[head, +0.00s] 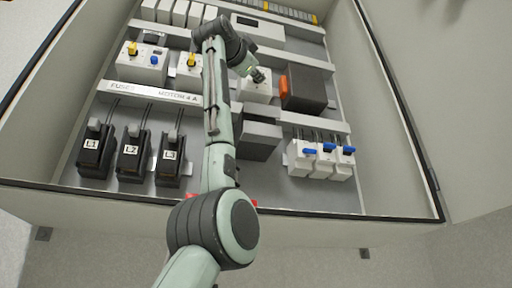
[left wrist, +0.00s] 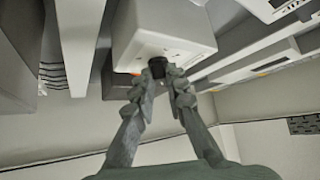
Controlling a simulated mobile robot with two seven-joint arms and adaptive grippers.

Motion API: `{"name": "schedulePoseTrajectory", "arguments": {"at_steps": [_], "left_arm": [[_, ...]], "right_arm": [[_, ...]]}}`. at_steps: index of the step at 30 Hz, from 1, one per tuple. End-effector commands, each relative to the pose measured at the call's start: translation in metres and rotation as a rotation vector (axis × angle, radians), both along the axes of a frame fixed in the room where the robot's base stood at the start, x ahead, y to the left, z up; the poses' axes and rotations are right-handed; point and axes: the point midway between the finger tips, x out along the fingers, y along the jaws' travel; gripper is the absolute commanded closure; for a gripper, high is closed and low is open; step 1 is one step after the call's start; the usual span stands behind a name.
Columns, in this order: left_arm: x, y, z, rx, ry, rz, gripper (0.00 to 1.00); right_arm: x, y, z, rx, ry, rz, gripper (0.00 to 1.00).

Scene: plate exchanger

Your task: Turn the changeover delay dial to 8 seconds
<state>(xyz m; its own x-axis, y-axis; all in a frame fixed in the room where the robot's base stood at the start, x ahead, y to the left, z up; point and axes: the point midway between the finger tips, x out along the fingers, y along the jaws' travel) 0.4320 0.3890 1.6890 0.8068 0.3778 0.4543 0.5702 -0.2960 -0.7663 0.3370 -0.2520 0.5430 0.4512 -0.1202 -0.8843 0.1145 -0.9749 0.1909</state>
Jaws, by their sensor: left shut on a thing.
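The changeover delay dial, a small black knob (left wrist: 157,67), sits on the face of a white box-shaped module (left wrist: 165,30). In the head view the module (head: 254,92) stands in the cabinet, left of a dark block with an orange part. My left gripper (left wrist: 161,76) is shut on the knob, one finger on each side. In the head view the left gripper (head: 258,76) is at the module's top and hides most of the dial. The dial's scale and pointer are too small to read. My right gripper is not in view.
A dark block with an orange part (head: 306,90) stands close right of the module. Black fuse holders marked L1, L2 and L3 (head: 133,148) are at lower left. White breakers with blue levers (head: 322,158) are at lower right. Cabinet walls (head: 385,110) surround everything.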

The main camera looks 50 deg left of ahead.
Motion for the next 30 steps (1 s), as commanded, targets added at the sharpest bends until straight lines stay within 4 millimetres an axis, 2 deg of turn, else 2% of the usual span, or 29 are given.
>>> {"name": "schedulePoseTrajectory", "arguments": {"at_steps": [9, 10, 15, 24, 30], "left_arm": [[0.000, 0.001, 0.001, 0.000, -0.002, 0.003, 1.00], [0.000, 0.001, 0.001, 0.000, -0.002, 0.003, 0.85], [0.000, 0.001, 0.000, 0.001, -0.001, 0.002, 0.66], [-0.002, 0.000, 0.000, 0.000, -0.002, 0.001, 0.66], [-0.019, -0.008, -0.009, 0.001, -0.004, 0.002, 0.66]], "right_arm": [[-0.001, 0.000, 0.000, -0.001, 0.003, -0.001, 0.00], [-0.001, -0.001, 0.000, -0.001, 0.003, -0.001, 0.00], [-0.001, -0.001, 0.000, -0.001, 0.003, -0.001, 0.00], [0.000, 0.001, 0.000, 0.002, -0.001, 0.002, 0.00], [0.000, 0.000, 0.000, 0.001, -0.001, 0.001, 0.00]]}}
